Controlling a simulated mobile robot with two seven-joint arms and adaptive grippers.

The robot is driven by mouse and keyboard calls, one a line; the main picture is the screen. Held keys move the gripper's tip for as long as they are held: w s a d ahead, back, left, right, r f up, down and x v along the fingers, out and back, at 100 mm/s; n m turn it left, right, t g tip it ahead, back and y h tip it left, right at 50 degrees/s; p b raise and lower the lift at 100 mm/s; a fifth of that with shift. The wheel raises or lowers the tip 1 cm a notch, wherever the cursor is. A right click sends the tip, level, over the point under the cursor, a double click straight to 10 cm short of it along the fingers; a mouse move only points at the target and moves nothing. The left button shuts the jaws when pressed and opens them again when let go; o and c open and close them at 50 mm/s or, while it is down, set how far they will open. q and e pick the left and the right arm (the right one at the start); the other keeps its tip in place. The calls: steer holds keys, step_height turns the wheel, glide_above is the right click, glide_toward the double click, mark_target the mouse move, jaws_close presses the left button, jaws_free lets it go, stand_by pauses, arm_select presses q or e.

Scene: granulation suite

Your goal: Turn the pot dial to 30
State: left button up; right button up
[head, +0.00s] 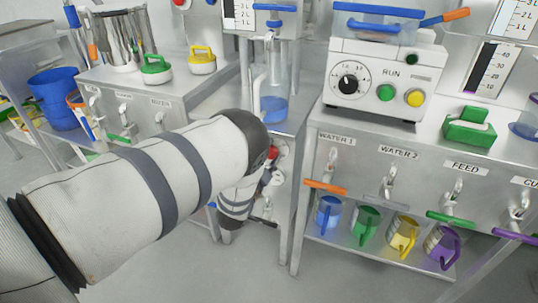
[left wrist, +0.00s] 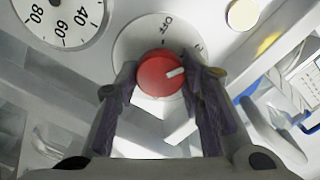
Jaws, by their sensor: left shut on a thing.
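A red knob (left wrist: 160,75) with a white pointer mark sits on a round pale plate (left wrist: 128,46) marked OFF, in the left wrist view. The pointer aims to the right and slightly up, turned away from the OFF mark. My left gripper (left wrist: 162,80) has one finger on each side of the red knob and is shut on it. In the head view the red knob (head: 273,152) shows only as a small patch beyond my left wrist. My left arm hides most of the gripper there. A round gauge (left wrist: 62,18) numbered 80, 60 and 40 is beside the knob's plate.
A white machine (head: 383,80) with a black numbered dial (head: 347,83) and green and yellow buttons stands right of my arm.

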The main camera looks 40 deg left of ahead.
arm_select(q)
steer(key=shift+f+m, duration=0.1)
steer(key=shift+m, duration=0.2)
stand_by(0.4)
steer(key=o, duration=1.1)
steer(key=shift+o, duration=0.2)
steer(key=v, duration=1.2)
steer(key=shift+s+a, duration=0.1)
steer(key=shift+s, duration=0.05)
